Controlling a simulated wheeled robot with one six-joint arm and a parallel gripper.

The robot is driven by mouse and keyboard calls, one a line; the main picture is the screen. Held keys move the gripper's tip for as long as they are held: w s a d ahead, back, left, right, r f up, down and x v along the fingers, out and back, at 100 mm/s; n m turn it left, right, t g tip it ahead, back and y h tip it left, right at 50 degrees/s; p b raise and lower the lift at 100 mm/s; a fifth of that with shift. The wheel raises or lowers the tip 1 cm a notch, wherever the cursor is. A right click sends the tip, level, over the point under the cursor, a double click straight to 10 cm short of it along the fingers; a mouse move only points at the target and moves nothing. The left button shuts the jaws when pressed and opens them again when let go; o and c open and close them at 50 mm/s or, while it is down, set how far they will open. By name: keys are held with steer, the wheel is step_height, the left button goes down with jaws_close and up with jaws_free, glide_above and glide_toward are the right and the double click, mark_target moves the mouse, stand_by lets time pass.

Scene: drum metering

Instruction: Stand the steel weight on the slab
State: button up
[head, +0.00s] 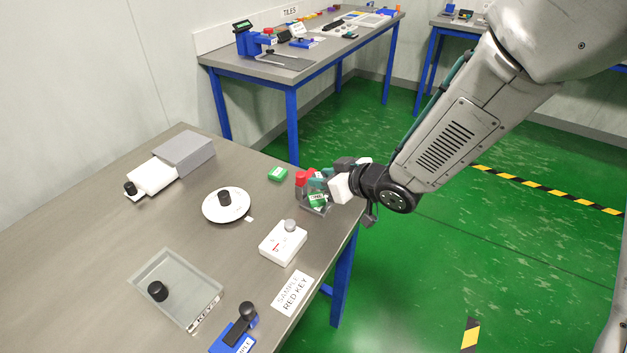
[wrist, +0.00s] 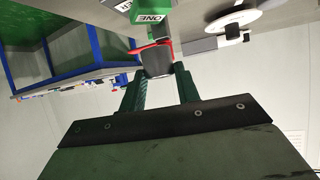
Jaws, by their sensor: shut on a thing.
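My gripper (head: 318,181) is at the table's far right edge, in the head view. Its teal fingers show in the wrist view (wrist: 158,88), closed on a dark grey piece (wrist: 157,63) with a red edge beside it. I cannot tell whether this piece is the steel weight. A small grey round piece (head: 291,225) sits on a white block (head: 282,244). I cannot tell surely which thing is the slab.

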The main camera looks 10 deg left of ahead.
steer(key=shift+w+a, duration=0.15)
steer(key=shift+w, duration=0.15)
steer(key=shift+f, duration=0.2)
steer(key=shift+s+a+f, duration=0.1)
steer(key=shift+a+f, duration=0.1)
steer(key=shift+f, duration=0.6)
steer(key=shift+a+f, duration=0.15)
steer(key=shift+f, duration=0.6)
steer(key=shift+f, duration=0.15)
steer(key=o, duration=1.1)
steer(key=shift+o, duration=0.2)
steer(key=shift+d+r, duration=0.2)
steer(key=shift+r, duration=0.05)
steer(key=v, duration=1.1)
steer(key=shift+s+d, duration=0.25)
